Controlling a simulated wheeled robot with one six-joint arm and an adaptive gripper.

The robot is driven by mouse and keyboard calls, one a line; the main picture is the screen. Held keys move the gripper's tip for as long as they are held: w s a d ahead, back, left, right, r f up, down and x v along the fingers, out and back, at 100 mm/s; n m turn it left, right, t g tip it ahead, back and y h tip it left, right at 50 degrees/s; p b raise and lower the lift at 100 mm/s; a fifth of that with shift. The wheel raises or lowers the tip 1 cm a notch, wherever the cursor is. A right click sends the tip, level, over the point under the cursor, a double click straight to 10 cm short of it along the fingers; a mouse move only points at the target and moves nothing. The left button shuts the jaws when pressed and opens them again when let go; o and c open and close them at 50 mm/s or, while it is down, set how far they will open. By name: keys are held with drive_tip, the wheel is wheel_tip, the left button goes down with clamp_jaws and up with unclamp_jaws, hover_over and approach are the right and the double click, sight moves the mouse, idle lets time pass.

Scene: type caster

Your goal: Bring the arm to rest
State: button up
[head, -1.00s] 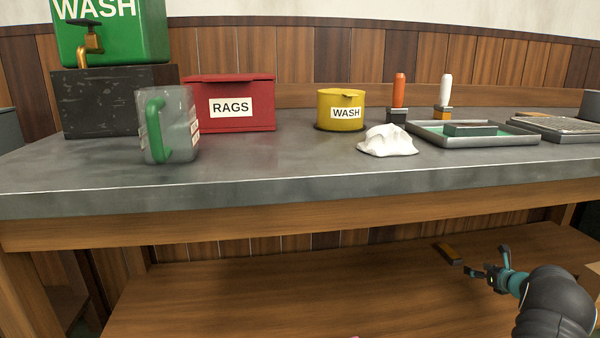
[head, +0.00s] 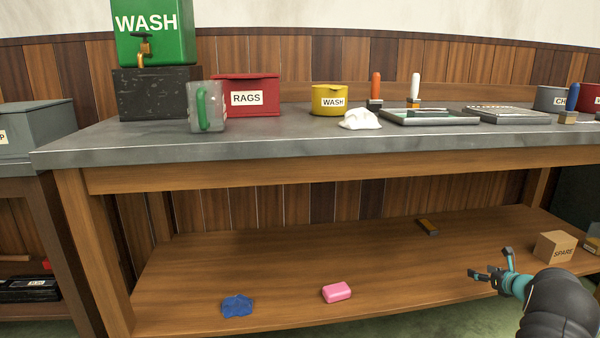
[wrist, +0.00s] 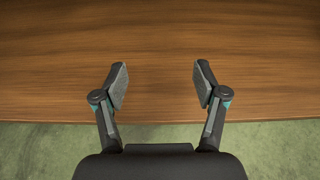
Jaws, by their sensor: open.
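My gripper (head: 492,265) is at the lower right of the head view, in front of the lower wooden shelf (head: 290,262). In the wrist view my gripper (wrist: 160,84) is open, with its two fingers spread wide apart. Nothing is between the fingers. Below them are bare brown wood (wrist: 160,45) and, nearer, the green floor (wrist: 40,150). My arm comes in from the lower right corner of the head view.

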drive_tip(key=s+a+r+n+g+y+p, duration=0.1)
drive_tip(key=a+r+n+g+y, duration=0.1)
drive_tip(key=a+r+n, duration=0.65)
drive_tip(key=s+a+r+n+g+y+p, duration=0.1)
drive_tip(key=s+a+r+n+g+p, duration=0.15)
drive_tip(key=a+r, duration=1.15)
drive_tip(key=s+a+r+n, duration=0.3)
drive_tip(key=s+a+n, duration=0.25)
drive_tip(key=a, duration=0.65)
drive_tip(key=s+a+r+n+g+p, duration=0.1)
drive_tip(key=s+a+r+n, duration=0.1)
drive_tip(key=s+a+n, duration=0.3)
drive_tip(key=s+a+r+n+g+h+p, duration=0.1)
drive_tip(key=s+a+r, duration=0.15)
drive_tip(key=s, duration=0.45)
drive_tip(key=s+a+r+n+g+p, duration=0.1)
drive_tip(key=s+a+r+n, duration=0.15)
drive_tip(key=s+a, duration=0.25)
drive_tip(key=s+a+f+n+h+p, duration=0.1)
drive_tip(key=s+n, duration=0.3)
drive_tip(key=s, duration=0.5)
drive_tip(key=s+a+n+h+p, duration=0.1)
drive_tip(key=s+n, duration=0.4)
drive_tip(key=s, duration=0.5)
drive_tip(key=shift+a+f+h, duration=0.25)
drive_tip(key=shift+f+h, duration=0.1)
drive_tip(key=shift+h, duration=0.35)
